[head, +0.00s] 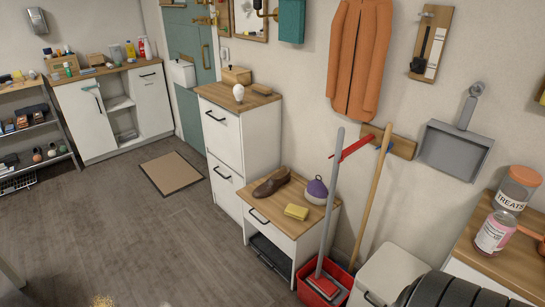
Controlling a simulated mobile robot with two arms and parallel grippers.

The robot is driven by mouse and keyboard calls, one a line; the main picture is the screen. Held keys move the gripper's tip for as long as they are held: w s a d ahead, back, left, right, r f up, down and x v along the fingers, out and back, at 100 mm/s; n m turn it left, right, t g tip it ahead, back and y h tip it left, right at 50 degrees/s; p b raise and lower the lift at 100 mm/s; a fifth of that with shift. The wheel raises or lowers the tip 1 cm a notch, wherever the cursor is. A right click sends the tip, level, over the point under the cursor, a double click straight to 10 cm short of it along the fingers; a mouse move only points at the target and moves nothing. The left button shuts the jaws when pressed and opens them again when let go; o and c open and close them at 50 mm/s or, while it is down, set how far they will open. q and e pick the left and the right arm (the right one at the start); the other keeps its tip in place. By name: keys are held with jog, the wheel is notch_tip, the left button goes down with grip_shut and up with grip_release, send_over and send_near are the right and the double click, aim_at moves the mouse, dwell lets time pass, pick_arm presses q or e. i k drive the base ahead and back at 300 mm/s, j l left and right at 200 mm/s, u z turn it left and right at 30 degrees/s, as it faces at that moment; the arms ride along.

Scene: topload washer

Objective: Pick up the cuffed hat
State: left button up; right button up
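A small purple and pale grey rounded thing with a small knob on top, which looks like the cuffed hat (316,190), sits on the wooden top of a low white cabinet (262,200). It stands near the wall, at the back right of that top. A brown shoe (271,183) lies to its left and a yellow sponge-like block (296,212) in front of it, both apart from it.
A red bucket (338,275) with long-handled tools stands right of the low cabinet. A taller white cabinet (240,140) stands behind it on the left. A white bin (385,272) is at the right. The grey floor (150,245) in front is mostly clear.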

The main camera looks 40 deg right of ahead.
aim_at(316, 192)
jog(key=i+z, duration=0.25)
jog(key=i, duration=0.3)
jog(key=i+j+z, duration=0.25)
jog(key=i, duration=0.3)
jog(key=i+j+z, duration=0.1)
jog(key=i+z, duration=0.15)
jog(key=i, duration=0.3)
